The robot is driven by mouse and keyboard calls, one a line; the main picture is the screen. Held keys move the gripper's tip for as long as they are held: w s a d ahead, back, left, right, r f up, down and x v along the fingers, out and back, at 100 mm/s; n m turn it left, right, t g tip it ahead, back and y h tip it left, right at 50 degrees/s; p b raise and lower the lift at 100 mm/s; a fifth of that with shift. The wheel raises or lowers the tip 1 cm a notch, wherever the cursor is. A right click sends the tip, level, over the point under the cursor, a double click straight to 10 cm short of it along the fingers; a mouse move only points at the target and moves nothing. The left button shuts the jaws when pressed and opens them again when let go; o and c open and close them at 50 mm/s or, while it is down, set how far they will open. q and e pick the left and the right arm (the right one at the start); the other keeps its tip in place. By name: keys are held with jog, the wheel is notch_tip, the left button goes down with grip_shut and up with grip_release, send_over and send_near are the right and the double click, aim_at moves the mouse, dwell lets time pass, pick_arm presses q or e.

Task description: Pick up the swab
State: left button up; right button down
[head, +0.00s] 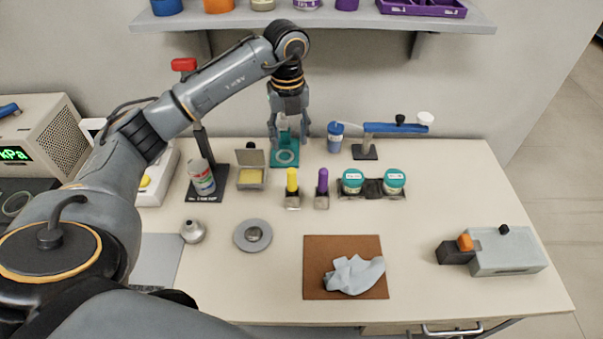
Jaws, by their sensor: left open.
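I cannot single out the swab for certain. A blue bar with a white rounded tip (425,118) rests on a dark stand at the back right and may be it. My left gripper (289,138) points down at the back of the table, open, its fingers on either side of a small clear vessel (283,124) on a teal base (285,157). I cannot tell whether the fingers touch it. My right gripper is not in view.
A blue cup (336,138) stands right of the gripper. Yellow (292,181) and purple (323,182) markers and two teal-lidded jars (353,181) stand in front. A cloth (353,275) lies on a brown mat (318,254). A shelf (345,20) hangs above.

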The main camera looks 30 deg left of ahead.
aim_at(291, 170)
pick_arm(q)
jog(key=f, duration=0.2)
jog(key=s+f+p, duration=0.1)
jog(key=f, duration=0.2)
jog(key=shift+s+f, duration=0.1)
jog(key=shift+f, duration=0.25)
jog(key=shift+w+f+p, duration=0.2)
jog(key=shift+f+p, duration=0.15)
jog(key=shift+f, duration=0.65)
jog(key=shift+d+f, duration=0.1)
jog(key=shift+f, duration=0.1)
jog(key=shift+s+d+f+p, duration=0.1)
jog(key=shift+d+f+p, duration=0.15)
jog(key=shift+f+p, duration=0.7)
notch_tip(291, 170, down, 2)
jog(key=shift+f, duration=0.15)
jog(key=shift+f+p, duration=0.3)
jog(key=shift+f, duration=0.15)
jog(key=shift+c, duration=0.4)
grip_shut()
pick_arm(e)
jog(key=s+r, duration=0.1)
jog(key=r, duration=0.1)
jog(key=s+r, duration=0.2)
